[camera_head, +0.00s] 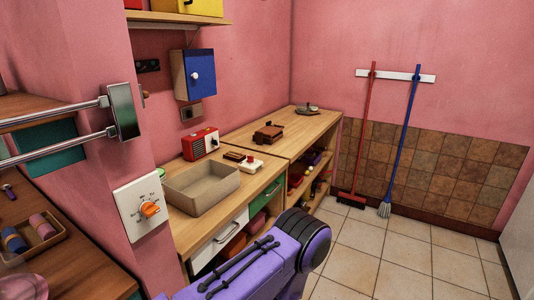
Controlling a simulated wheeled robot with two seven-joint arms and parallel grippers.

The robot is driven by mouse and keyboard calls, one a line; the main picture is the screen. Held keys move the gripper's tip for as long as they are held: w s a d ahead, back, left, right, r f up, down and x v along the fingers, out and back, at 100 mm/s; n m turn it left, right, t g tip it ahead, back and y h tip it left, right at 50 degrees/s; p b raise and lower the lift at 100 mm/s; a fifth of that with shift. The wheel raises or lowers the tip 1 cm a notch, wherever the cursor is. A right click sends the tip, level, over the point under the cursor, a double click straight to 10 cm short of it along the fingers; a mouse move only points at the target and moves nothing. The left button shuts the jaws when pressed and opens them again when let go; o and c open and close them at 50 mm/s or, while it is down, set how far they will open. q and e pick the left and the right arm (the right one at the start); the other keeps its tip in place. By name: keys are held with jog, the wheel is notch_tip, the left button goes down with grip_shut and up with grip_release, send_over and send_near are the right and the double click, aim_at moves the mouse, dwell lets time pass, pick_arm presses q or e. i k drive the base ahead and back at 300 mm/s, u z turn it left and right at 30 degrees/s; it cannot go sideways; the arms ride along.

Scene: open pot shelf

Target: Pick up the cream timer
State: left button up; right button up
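A small cream-white item with a red part on top (250,163) sits on the wooden counter, just behind the beige bin, in the head view. It may be the cream timer, but it is too small to be sure. A pale plate with an orange dial and printed marks (139,205) is on the pink wall at the left, nearer to me. A purple arm link of mine crosses the bottom middle. Neither gripper shows.
The open beige bin (201,190) stands on the counter's near part. A red radio-like box (200,144) and brown items (268,133) are close by. A metal two-rod fixture (124,111) juts out at left. The tiled floor (410,265) is clear at right.

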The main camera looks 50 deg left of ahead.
aim_at(244, 166)
jog(key=u, duration=0.75)
jog(key=i, duration=1.8)
jog(key=u, duration=0.8)
